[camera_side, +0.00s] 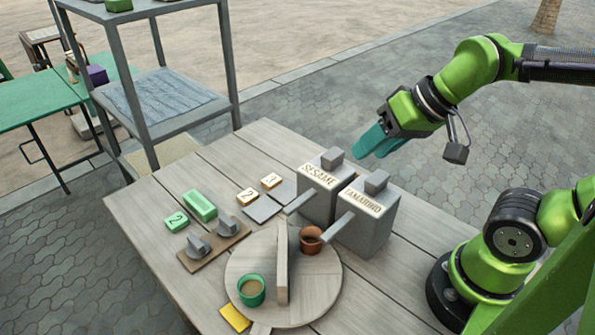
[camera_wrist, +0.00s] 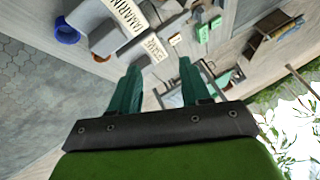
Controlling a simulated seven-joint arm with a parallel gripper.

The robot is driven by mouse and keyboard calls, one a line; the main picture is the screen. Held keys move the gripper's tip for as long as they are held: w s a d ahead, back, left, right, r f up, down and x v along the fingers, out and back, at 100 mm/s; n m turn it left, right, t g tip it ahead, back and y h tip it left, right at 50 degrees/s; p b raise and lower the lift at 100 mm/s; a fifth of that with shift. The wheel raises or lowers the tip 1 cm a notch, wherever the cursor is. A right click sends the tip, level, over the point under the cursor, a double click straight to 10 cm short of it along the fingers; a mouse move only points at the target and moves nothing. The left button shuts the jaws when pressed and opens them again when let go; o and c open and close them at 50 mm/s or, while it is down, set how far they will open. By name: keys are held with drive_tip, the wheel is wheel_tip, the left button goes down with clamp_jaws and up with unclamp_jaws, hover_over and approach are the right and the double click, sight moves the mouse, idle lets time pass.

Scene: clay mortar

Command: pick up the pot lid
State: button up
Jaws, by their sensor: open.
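No separate thing is clearly a pot lid. Two grey boxes stand on the table, labelled SESAME (camera_side: 316,205) and TAMARIND (camera_side: 370,228); each has a grey block on top, the nearer block (camera_side: 377,181) and the farther block (camera_side: 332,157), and a bar sticking out to the left. I cannot tell whether these blocks are lid knobs. A small brown clay pot (camera_side: 310,239) sits beside the boxes, its mouth dark. My gripper (camera_side: 368,145) is open and empty, in the air above and behind the boxes. Its teal fingers are spread in the wrist view (camera_wrist: 158,66), with the boxes beyond them.
A round wooden board (camera_side: 318,297) with an upright slab (camera_side: 282,262) holds a green cup (camera_side: 251,290) of brown liquid. Two grey knobs (camera_side: 228,224) sit on a brown plate nearby. A grey shelf frame (camera_side: 133,90) stands behind the table.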

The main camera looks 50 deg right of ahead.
drive_tip(key=w+a+f+n+g, duration=0.1)
drive_tip(key=w+a+n+g, duration=0.15)
drive_tip(key=w+a, duration=0.5)
drive_tip(key=n+g+h, duration=0.1)
drive_tip(key=g+h, duration=0.1)
drive_tip(key=g, duration=0.1)
hover_over(227, 220)
drive_tip(key=f, duration=1.4)
drive_tip(key=shift+s+d, duration=0.2)
drive_tip(key=shift+s, duration=0.1)
drive_tip(key=shift+w+a+f, duration=0.1)
drive_tip(key=shift+w+f, duration=0.05)
drive_tip(key=shift+f, duration=1.3)
drive_tip(key=shift+w+a+f, duration=0.1)
drive_tip(key=shift+w+f, duration=0.05)
drive_tip(key=shift+f, duration=1.25)
drive_tip(key=shift+c, duration=0.5)
clamp_jaws()
